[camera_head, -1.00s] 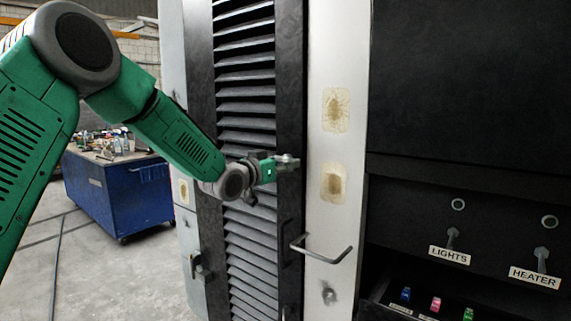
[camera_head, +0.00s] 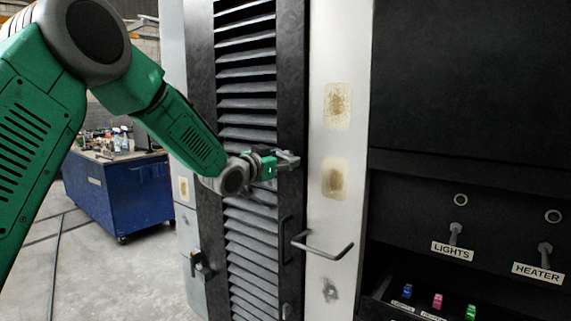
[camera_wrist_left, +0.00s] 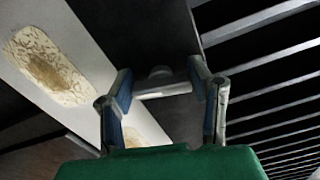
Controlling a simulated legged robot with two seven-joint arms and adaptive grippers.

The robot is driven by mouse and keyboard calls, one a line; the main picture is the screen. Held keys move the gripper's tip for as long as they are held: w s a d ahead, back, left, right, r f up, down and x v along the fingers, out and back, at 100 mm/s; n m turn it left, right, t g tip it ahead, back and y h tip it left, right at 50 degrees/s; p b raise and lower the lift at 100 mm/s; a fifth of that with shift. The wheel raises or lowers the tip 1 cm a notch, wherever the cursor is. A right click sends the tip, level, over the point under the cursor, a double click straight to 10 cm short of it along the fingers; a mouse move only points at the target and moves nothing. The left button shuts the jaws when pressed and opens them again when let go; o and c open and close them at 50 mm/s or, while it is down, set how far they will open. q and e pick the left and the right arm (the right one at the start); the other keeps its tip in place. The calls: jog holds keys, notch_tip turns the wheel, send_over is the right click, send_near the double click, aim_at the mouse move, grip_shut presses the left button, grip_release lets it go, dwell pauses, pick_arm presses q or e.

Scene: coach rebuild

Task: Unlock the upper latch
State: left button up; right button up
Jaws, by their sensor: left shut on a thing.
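The upper latch (camera_wrist_left: 165,90) shows in the left wrist view as a short grey bar with a round knob behind it, on the dark door frame. My left gripper (camera_head: 290,160) is at the dark frame strip right of the louvred door (camera_head: 247,125). In the left wrist view its two blue-padded fingers (camera_wrist_left: 160,95) stand on either side of the bar and are shut on it. In the head view the gripper hides most of the latch. A lower latch (camera_head: 199,264) sits at the door's left side. My right gripper is not in view.
A bent metal handle (camera_head: 322,247) sticks out from the pale post (camera_head: 338,130) below the gripper. A dark panel with LIGHTS (camera_head: 453,251) and HEATER (camera_head: 538,272) switches is at the right. A blue workbench (camera_head: 120,192) stands back left, with open floor before it.

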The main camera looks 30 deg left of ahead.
pick_arm(q)
jog(key=m+b, duration=0.1)
jog(key=m, duration=0.1)
jog(key=m+b, duration=0.1)
jog(key=shift+a+f+m, duration=0.15)
jog(key=shift+f+m, duration=0.05)
jog(key=shift+m, duration=0.2)
jog(key=m+b, duration=0.3)
jog(key=m, duration=0.1)
jog(key=shift+m, duration=0.3)
jog(key=m+b, duration=0.3)
jog(key=m, duration=0.1)
jog(key=shift+a, duration=0.1)
jog(key=shift+r+m+b, duration=0.15)
jog(key=shift+m+b, duration=0.8)
jog(key=shift+m, duration=0.55)
jog(key=o, duration=0.9)
jog(key=shift+o, duration=1.3)
jog(key=shift+r, duration=0.1)
